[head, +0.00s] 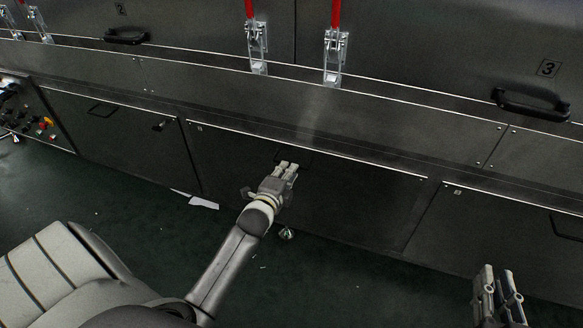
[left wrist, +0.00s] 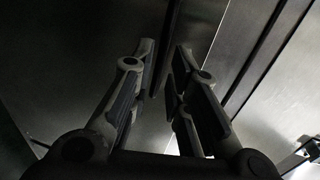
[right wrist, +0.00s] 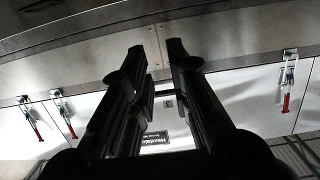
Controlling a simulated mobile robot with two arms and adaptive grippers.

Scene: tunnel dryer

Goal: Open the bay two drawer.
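The dryer's lower front has several dark drawer panels, all looking flush. Under my left gripper (head: 287,166) is the middle lower panel (head: 345,205), with a small unreadable tag at its upper left; a thin handle shows partly behind the fingertips. I cannot tell whether the fingers touch it. In the left wrist view the fingers (left wrist: 165,62) stand apart, with dark panel edges beyond. The number 2 (head: 121,9) is on the upper cover at left. My right gripper (head: 497,285) is low at the right, its fingers apart and empty; it also shows in the right wrist view (right wrist: 164,48).
Cover 3 (head: 548,68) has a black handle (head: 530,105) at right. Red-levered latches (head: 257,45) line the cover edge. A left lower panel (head: 112,130) has a thin handle. A control panel (head: 35,118) is at far left. Green floor (head: 330,285) is open in front.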

